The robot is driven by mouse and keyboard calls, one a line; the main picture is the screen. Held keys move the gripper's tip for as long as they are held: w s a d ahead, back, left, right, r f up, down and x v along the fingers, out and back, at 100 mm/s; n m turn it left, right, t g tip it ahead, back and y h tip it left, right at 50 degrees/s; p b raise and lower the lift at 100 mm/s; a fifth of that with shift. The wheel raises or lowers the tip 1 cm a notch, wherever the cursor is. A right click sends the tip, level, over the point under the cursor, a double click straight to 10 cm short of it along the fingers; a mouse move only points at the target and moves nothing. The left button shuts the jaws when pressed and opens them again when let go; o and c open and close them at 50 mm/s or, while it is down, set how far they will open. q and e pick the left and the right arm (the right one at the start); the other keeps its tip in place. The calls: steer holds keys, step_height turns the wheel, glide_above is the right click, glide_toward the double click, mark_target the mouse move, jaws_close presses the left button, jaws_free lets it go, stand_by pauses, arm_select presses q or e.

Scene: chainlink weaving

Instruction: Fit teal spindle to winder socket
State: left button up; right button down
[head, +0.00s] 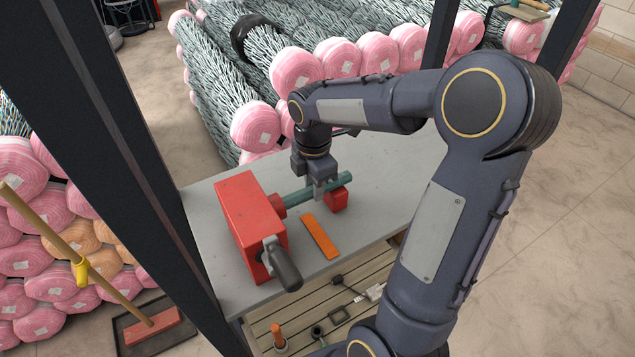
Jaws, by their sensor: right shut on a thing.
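The teal spindle (298,196) lies level above the grey bench, between a red winder box and a small red block. Its left end meets the red socket (278,205) on the side of the winder (238,212); I cannot tell how deep it sits. Its right part passes over the small red block (337,202). My right gripper (321,190) is shut on the spindle from above, near that block. The winder's dark crank handle (285,268) points toward the front. My left gripper does not show.
An orange bar (320,236) lies flat on the grey bench (345,250), in front of the spindle. A slatted shelf (310,315) below holds small tools. Dark posts stand at left and behind. Pink-wrapped mesh rolls (295,68) are stacked behind. A broom (75,255) leans at left.

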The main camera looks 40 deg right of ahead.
steer(key=shift+w+a, duration=0.1)
steer(key=shift+a, duration=0.65)
steer(key=c, duration=1.1)
jaws_free()
steer(key=shift+r, duration=0.1)
step_height(320, 180, up, 8)
steer(key=shift+f, duration=0.15)
steer(key=shift+f, duration=0.1)
